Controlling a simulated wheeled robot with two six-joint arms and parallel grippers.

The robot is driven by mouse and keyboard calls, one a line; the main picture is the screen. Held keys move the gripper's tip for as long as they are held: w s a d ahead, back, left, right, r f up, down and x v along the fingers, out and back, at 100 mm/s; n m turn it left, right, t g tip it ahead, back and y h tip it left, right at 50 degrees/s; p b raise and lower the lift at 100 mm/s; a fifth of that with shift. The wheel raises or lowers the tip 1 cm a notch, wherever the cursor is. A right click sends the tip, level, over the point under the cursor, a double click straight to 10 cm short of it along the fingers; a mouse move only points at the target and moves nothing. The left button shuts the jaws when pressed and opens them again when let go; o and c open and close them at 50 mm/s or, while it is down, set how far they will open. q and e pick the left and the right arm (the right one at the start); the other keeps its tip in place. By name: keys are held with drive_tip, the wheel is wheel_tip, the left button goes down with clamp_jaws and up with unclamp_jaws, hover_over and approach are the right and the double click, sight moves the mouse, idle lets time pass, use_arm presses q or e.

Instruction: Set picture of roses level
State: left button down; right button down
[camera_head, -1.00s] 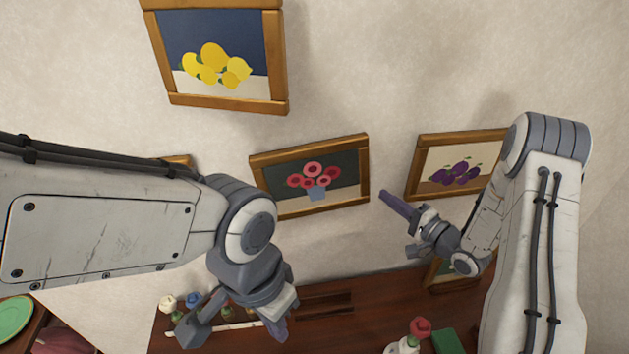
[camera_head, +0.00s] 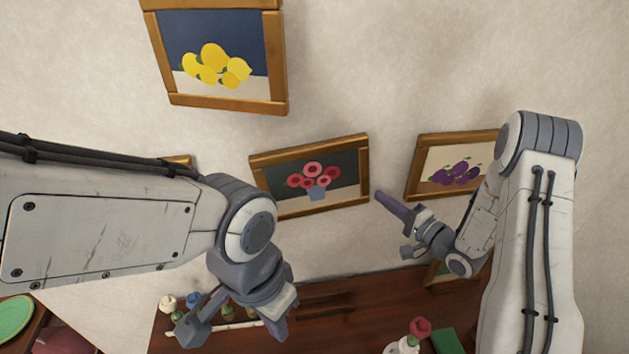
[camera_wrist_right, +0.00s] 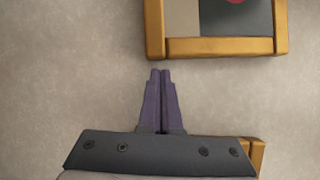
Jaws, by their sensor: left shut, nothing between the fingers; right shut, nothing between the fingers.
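The picture of roses (camera_head: 314,180) hangs on the wall in a gold frame, tilted with its right side higher than its left. Part of its frame (camera_wrist_right: 222,46) also shows at the top of the right wrist view. My right gripper (camera_head: 380,194) is shut and empty, its fingertips just to the right of the frame's lower right part. In the right wrist view the fingers (camera_wrist_right: 161,73) are together, with a small gap of wall seen between them and the frame. My left gripper (camera_head: 232,338) is shut and empty, low above the mantel, away from the picture.
A lemon picture (camera_head: 212,62) hangs above left and a plum picture (camera_head: 455,165) hangs right, partly behind my right arm. Below is a dark wooden mantel (camera_head: 345,312) with small flowers, a red rose (camera_head: 420,328) and a green item (camera_head: 447,340).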

drive_tip(key=shift+s+a, duration=0.15)
drive_tip(key=shift+a, duration=0.6)
drive_tip(key=shift+s+a, duration=0.1)
drive_tip(key=shift+a, duration=0.6)
idle(1.0)
drive_tip(key=shift+d, duration=0.15)
drive_tip(key=shift+w+d, duration=0.15)
drive_tip(key=shift+d, duration=0.75)
drive_tip(key=s+d, duration=0.1)
drive_tip(key=s, duration=0.7)
